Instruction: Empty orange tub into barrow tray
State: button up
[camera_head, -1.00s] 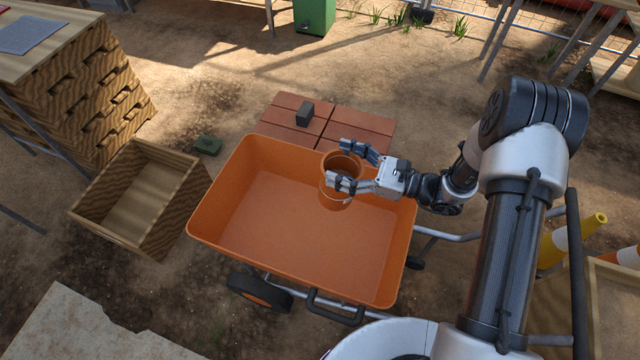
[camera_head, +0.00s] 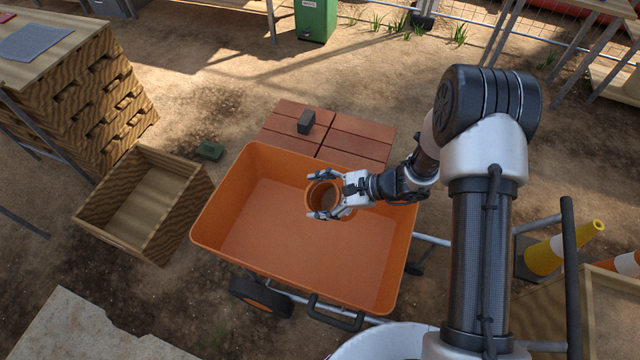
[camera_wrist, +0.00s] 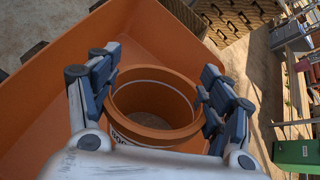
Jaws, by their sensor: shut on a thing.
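The orange tub (camera_head: 324,190) is a small round pot with a pale band and dark lettering. My gripper (camera_head: 322,195) is shut on it, one finger on each side, and holds it over the barrow tray. In the wrist view the tub (camera_wrist: 152,100) sits between both fingers with its open mouth facing the camera. Its inside shows orange walls and a brownish bottom; I cannot tell what lies in it. The barrow tray (camera_head: 255,235) is a large orange basin on wheels, and its visible floor looks bare. The tub looks roughly upright.
A wooden crate (camera_head: 108,222) stands left of the barrow. Red paving slabs (camera_head: 357,145) with a dark block (camera_head: 306,122) lie behind it. Traffic cones (camera_head: 570,246) stand at right.

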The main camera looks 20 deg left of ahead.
aim_at(318, 209)
jog(key=shift+a+f+n+t+h+b, duration=0.2)
jog(key=shift+f+n+t+h+b, duration=0.4)
jog(key=shift+f+h+b, duration=0.55)
jog(key=f+t+h+b, duration=0.1)
jog(key=b, duration=0.2)
jog(key=shift+f+h, duration=0.2)
jog(key=shift+h, duration=0.15)
jog(key=shift+f+n+t+h, duration=0.4)
jog(key=shift+f+t+h, duration=0.2)
jog(key=shift+t+h, duration=0.1)
jog(key=shift+s+f+n+t+h, duration=0.1)
jog(key=shift+f+n+t+h, duration=0.3)
jog(key=shift+f+t+h, duration=0.45)
jog(key=shift+d+f, duration=0.1)
jog(key=shift+f, duration=0.1)
